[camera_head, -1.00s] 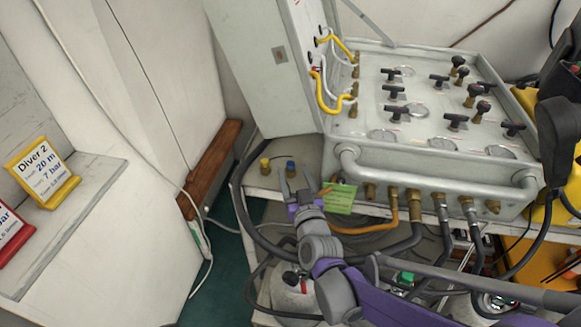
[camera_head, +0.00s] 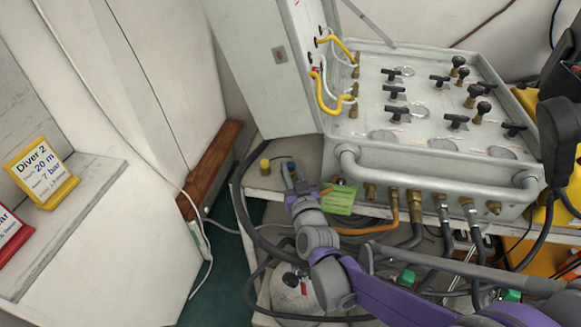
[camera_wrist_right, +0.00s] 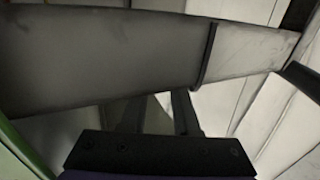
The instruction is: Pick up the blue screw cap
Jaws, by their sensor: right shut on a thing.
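The blue screw cap (camera_head: 291,166) is at the left end of the white shelf, mostly hidden by my right gripper. My right gripper (camera_head: 291,177) reaches over the shelf from the right and is shut on the cap, with a bit of blue showing between the fingertips. I cannot tell whether the cap still touches the shelf. In the right wrist view the fingers (camera_wrist_right: 158,113) show against a grey surface, and the cap is not visible. My left gripper is not in view.
A yellow cap (camera_head: 264,167) stands close by on the left. The grey air panel (camera_head: 430,110) with valves and hoses stands behind to the right. A black hose (camera_head: 237,200) curves past the shelf's left end.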

